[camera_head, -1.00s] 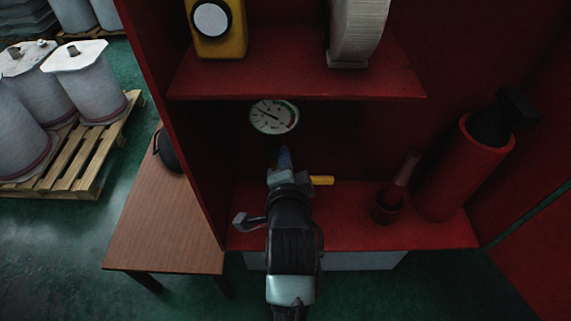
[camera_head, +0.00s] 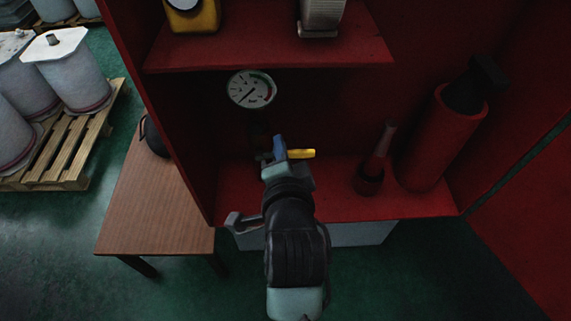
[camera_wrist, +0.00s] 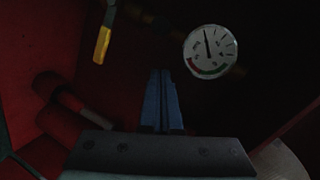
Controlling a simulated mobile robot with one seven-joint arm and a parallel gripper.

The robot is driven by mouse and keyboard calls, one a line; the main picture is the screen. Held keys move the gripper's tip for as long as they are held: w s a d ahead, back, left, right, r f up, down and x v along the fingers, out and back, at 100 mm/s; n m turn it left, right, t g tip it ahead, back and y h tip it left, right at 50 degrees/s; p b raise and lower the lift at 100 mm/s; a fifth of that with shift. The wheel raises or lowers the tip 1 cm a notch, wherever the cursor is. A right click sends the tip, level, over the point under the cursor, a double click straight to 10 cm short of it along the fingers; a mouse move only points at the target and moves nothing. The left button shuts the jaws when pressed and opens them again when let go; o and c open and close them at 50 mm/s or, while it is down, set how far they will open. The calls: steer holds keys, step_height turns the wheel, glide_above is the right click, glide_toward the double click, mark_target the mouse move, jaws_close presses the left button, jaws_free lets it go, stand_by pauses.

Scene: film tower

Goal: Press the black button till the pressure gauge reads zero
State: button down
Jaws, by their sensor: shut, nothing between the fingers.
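The round white pressure gauge (camera_head: 251,89) is on the back of the red cabinet, below the middle shelf. Its dark needle points to the lower left in the head view, away from the green and red arc. The gauge also shows in the wrist view (camera_wrist: 210,52), turned about. My gripper (camera_head: 279,147) is at the lower shelf, below and right of the gauge and apart from it. Its blue fingers (camera_wrist: 164,101) are together, with nothing between them. I cannot make out the black button in the dark area under the gauge.
A yellow handle (camera_head: 301,154) sticks out just right of my gripper. A red cylinder (camera_head: 436,143) and a small red item (camera_head: 373,171) stand on the lower shelf to the right. A wooden table (camera_head: 160,209) is left of the cabinet.

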steer(key=shift+b+v, duration=0.45)
steer(key=shift+v, duration=1.85)
steer(key=shift+s+d+r, duration=0.1)
steer(key=shift+d, duration=0.05)
